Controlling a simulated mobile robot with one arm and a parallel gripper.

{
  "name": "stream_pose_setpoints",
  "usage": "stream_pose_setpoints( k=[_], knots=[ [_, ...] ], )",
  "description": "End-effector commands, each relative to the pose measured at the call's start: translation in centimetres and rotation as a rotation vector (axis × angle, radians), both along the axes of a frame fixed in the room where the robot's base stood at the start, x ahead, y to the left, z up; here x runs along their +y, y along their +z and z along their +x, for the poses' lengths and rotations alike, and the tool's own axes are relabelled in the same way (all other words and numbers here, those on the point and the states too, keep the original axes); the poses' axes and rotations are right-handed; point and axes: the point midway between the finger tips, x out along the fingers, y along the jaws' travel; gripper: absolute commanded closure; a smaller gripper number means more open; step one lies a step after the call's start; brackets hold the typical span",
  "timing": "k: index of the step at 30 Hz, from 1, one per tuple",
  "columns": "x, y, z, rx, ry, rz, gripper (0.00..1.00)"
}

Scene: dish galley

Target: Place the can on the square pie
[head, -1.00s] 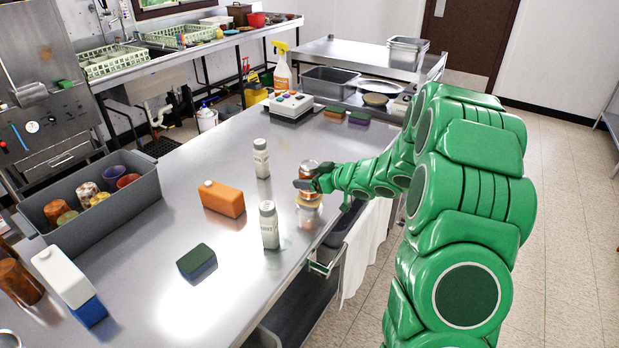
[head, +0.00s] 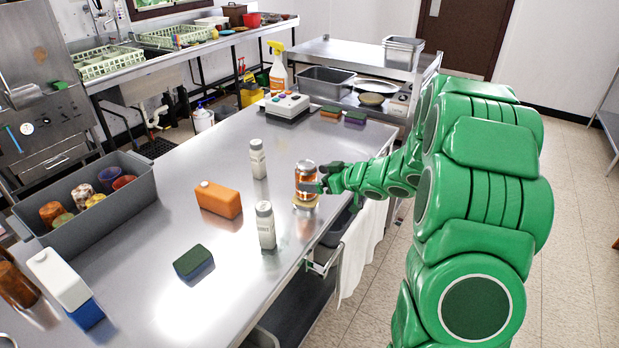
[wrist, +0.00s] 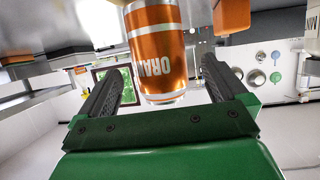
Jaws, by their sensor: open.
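The can (head: 305,176) is orange with silver ends and stands upright near the right edge of the steel table. It appears to rest on the small tan pie (head: 304,204), whose rim shows just beneath it. My gripper (head: 322,186) is just right of the can, at its lower half. In the wrist view the can (wrist: 160,55) appears upside down, centred ahead between the two dark fingers (wrist: 160,85). The fingers are spread, with a gap on both sides of the can. The pie is mostly hidden under the can.
Two white shakers (head: 265,225) (head: 258,159), an orange carton (head: 218,199) and a green-topped sponge (head: 193,262) stand left of the can. A grey bin (head: 135,205) with cups is at far left. A control box (head: 287,106) and sponges are behind. Open tabletop lies between.

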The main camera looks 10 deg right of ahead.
Motion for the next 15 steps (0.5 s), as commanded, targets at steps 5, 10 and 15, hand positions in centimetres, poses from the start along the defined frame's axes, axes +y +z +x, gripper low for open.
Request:
stream_pose_setpoints(
  k=[5, 10, 15],
  knots=[
    [-1.5, 1.1, -1.6, -0.003, 0.0, 0.0, 0.01],
    [-2.8, 1.9, -3.1, -0.004, -0.003, -0.003, 0.01],
    [-3.8, 2.5, -4.2, -0.003, -0.001, -0.001, 0.01]
  ],
)
